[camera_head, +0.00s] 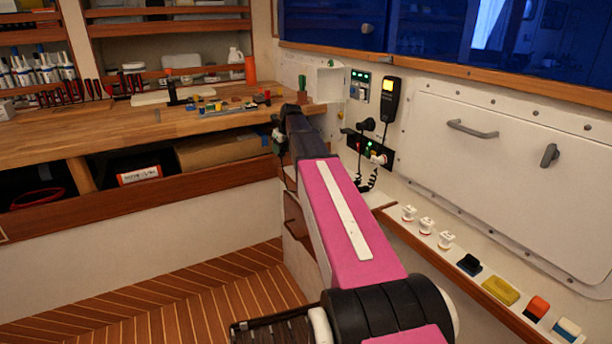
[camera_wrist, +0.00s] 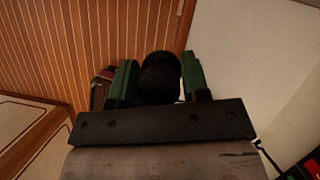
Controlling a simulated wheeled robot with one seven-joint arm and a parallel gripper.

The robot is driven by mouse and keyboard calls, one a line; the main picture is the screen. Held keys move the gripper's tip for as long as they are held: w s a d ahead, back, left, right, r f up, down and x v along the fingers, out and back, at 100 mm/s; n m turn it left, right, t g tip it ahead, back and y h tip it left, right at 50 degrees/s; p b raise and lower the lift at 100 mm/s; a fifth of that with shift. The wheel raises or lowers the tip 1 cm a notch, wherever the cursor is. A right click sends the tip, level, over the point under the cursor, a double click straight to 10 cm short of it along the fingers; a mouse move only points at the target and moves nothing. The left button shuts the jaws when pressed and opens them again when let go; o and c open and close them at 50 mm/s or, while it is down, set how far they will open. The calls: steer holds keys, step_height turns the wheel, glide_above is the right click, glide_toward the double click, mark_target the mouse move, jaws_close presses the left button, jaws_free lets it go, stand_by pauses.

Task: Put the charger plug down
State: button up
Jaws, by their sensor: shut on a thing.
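My gripper (camera_wrist: 160,82) is shut on a black, rounded thing, which I take to be the charger plug (camera_wrist: 159,76). It sits between the two green fingers in the wrist view, above the striped wooden floor. The far side of the plug and any prongs are hidden. In the head view my pink arm reaches away toward the workbench corner, and its far end largely hides the gripper and the plug.
The wooden workbench (camera_head: 110,135) with tools is at the back left. A wall panel (camera_head: 372,152) with lights and a coiled black cord (camera_head: 367,182) is right of my arm. A narrow ledge (camera_head: 460,282) carries several small items. The floor (camera_head: 190,310) is clear.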

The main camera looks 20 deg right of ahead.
steer(key=d+f, duration=0.2)
steer(key=d, duration=0.1)
steer(key=w+d+f, duration=0.1)
steer(key=d+f, duration=0.1)
steer(key=d, duration=0.2)
steer(key=d+f, duration=0.3)
steer(key=d, duration=0.1)
steer(key=shift+w+d, duration=0.15)
steer(key=shift+w, duration=0.15)
steer(key=shift+d+f, duration=0.1)
steer(key=shift+f, duration=1.9)
steer(key=shift+f, duration=0.4)
steer(key=o, duration=0.9)
steer(key=shift+o, duration=0.2)
steer(key=shift+r, duration=0.1)
steer(key=shift+r, duration=0.35)
steer(key=v, duration=1.2)
